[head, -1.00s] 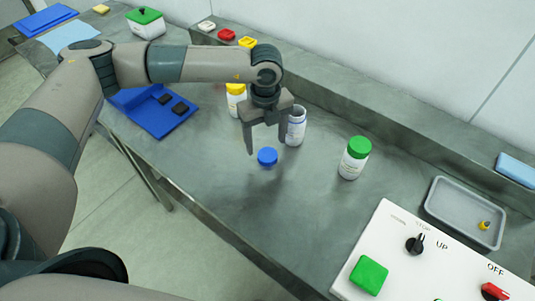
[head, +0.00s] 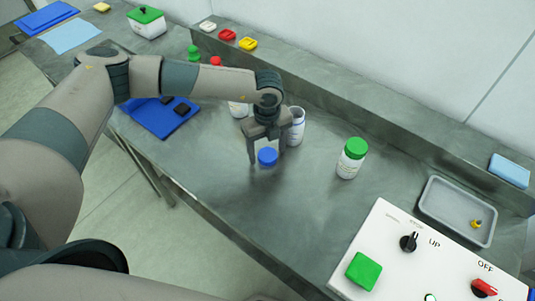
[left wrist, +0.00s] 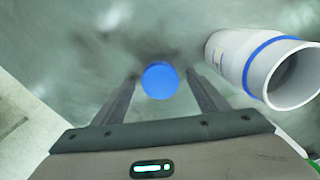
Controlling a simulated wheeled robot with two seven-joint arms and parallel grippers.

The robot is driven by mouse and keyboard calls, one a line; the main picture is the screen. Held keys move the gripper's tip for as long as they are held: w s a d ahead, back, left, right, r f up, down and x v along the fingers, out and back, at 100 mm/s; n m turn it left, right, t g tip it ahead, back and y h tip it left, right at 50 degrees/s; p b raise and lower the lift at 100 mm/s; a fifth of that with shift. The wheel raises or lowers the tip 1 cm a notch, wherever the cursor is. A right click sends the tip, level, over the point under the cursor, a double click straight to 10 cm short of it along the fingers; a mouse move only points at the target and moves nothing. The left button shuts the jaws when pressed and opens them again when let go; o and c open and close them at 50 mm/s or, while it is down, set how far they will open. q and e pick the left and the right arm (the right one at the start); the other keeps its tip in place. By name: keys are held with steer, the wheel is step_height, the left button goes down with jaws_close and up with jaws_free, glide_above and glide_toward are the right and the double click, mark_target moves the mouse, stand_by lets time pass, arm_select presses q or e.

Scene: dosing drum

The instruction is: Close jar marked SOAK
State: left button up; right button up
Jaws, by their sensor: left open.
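A white open jar (head: 296,128) stands upright on the grey bench. It shows larger in the left wrist view (left wrist: 238,62), with a blue ring near its open mouth. No marking is legible, so I cannot confirm SOAK. A round blue lid (head: 267,156) lies on the bench just in front of the jar, apart from it. My left gripper (head: 266,153) is open and points down over the lid. In the left wrist view the blue lid (left wrist: 160,80) shows between the two spread fingertips. Whether the fingers touch it, I cannot tell. My right gripper is not in view.
A green-capped jar (head: 351,158) stands to the right. A white control panel (head: 392,245) and a grey tray (head: 437,207) are at the lower right. A blue mat (head: 150,121) lies to the left. Another white jar (head: 238,109) is partly hidden behind my arm.

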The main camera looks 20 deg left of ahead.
mark_target(268, 153)
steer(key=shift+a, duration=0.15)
arm_select(q)
steer(key=c, duration=1.1)
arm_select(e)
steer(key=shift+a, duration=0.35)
arm_select(q)
steer(key=shift+r, duration=0.15)
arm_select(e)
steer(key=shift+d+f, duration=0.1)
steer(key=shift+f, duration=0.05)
arm_select(q)
steer(key=shift+r+b, duration=0.5)
steer(key=shift+b, duration=0.1)
step_height(268, 153, up, 2)
steer(key=shift+r+b, duration=0.25)
steer(key=shift+b, duration=0.55)
steer(key=s+d+r+b, duration=0.4)
steer(key=s+r, duration=0.3)
steer(key=s, duration=0.3)
steer(key=shift+s+d+r, duration=0.15)
steer(key=shift+s+d, duration=0.2)
steer(key=shift+d, duration=0.05)
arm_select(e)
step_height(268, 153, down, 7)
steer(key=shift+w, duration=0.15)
